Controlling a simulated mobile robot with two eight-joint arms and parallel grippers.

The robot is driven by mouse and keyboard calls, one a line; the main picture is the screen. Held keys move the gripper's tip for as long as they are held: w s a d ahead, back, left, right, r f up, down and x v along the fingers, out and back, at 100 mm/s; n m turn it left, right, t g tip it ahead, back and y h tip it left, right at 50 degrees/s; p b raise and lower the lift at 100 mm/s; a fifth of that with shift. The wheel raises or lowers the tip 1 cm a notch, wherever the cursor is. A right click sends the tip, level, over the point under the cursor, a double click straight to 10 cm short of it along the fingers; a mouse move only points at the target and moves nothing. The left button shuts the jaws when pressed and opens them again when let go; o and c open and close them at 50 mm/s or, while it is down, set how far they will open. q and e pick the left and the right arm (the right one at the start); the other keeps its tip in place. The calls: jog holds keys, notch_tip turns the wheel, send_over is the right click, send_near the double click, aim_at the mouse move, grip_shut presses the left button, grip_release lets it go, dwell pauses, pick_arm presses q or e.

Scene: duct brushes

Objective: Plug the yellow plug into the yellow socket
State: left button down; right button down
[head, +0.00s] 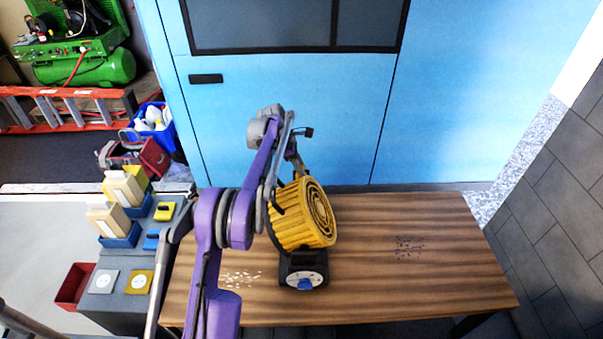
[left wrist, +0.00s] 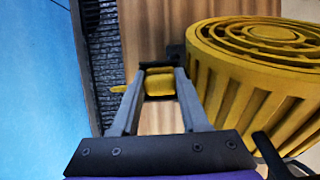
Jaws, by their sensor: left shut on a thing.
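In the left wrist view, my left gripper (left wrist: 160,72) is shut on a small yellow plug (left wrist: 158,84), with the wooden table behind it. A short yellow tip sticks out to the left of the fingers. In the head view, the arm reaches over the table to the back side of the yellow ribbed drum; the drum hides the fingertips and plug. A square yellow plate with a white round face (head: 139,282), which looks like the yellow socket, is on the grey cabinet at the left. A similar grey plate (head: 104,281) is beside it. My right gripper is not in view.
The yellow drum (head: 303,215) stands mid-table on a black base with a blue knob (head: 305,284), close to my gripper. The wooden table's (head: 430,280) right half is mostly clear. A blue wall stands behind. A red bin (head: 73,286) is beside the cabinet.

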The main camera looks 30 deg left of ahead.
pick_arm(q)
jog(key=shift+r, duration=0.1)
notch_tip(320, 180, up, 10)
jog(key=shift+f+p, duration=0.1)
jog(key=shift+p, duration=0.25)
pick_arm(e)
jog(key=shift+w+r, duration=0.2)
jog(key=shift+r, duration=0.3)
pick_arm(q)
jog(key=shift+d, duration=0.1)
